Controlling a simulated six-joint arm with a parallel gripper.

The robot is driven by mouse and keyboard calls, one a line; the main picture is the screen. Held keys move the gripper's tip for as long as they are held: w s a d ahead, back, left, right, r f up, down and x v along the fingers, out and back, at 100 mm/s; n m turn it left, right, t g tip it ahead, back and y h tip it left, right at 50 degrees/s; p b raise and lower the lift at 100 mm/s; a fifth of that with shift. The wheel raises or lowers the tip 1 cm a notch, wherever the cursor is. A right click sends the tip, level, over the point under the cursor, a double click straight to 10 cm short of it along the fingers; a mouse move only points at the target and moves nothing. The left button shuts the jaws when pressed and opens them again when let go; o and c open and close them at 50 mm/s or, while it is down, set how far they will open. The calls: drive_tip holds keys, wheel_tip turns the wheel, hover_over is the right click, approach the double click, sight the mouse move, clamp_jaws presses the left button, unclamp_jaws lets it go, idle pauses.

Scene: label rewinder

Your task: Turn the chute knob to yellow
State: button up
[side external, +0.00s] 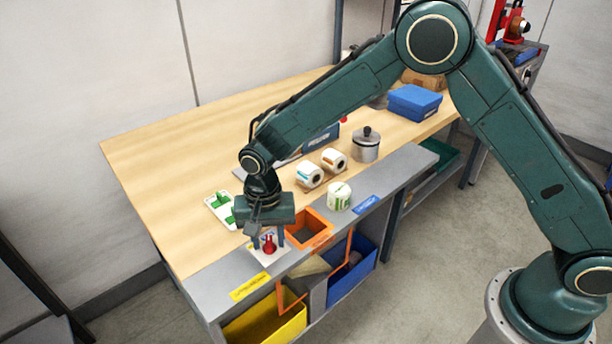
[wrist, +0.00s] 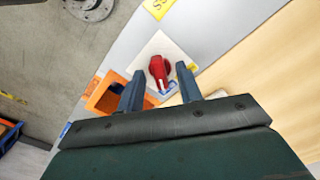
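The red chute knob (side external: 268,245) stands on a white plate (side external: 259,255) at the front edge of the bench. In the wrist view the knob (wrist: 159,67) has a white pointer line aimed down at a blue mark (wrist: 170,91) on the plate. A yellow mark (wrist: 193,68) is at the plate's right corner. My gripper (side external: 268,237) points down over the knob. In the wrist view its two fingers (wrist: 159,71) are spread, one on each side of the knob, with gaps visible. Contact cannot be told.
An orange-rimmed chute opening (side external: 308,229) is right beside the plate. A white-green label roll (side external: 339,196), two more rolls (side external: 322,167) and a metal pot (side external: 366,146) stand farther right. A green-marked card (side external: 221,210) lies behind. Yellow (side external: 265,321) and blue bins (side external: 352,275) are below.

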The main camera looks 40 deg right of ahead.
clamp_jaws()
drive_tip(key=shift+n, duration=0.5)
drive_tip(key=n, duration=1.3)
idle(0.5)
unclamp_jaws()
